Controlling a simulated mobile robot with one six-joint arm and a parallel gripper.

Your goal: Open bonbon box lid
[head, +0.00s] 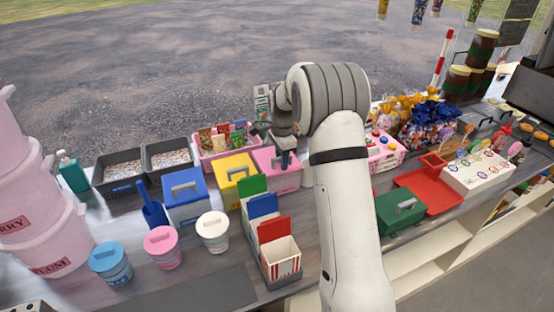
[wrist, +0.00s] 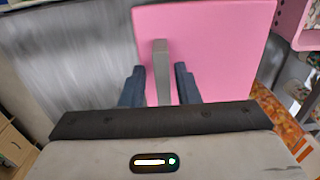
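A pink-lidded box (head: 284,180) stands on the counter in the head view, partly hidden by my gripper (head: 285,158). I cannot read which box is labelled bonbon. In the wrist view the flat pink lid (wrist: 215,45) fills the upper middle, with a grey bar handle (wrist: 161,62) on it. The lid appears to be closed on the box. My gripper (wrist: 160,86) is open, with one dark finger on each side of the handle. Gaps show between both fingers and the handle, and nothing is gripped.
A yellow-lidded box (head: 236,167) and a blue-lidded box (head: 184,188) stand to the left. A pink basket of packets (head: 212,153) is behind. Coloured upright cards and a striped carton (head: 281,258) stand in front. A pink tray (head: 388,154) is to the right, beyond my arm.

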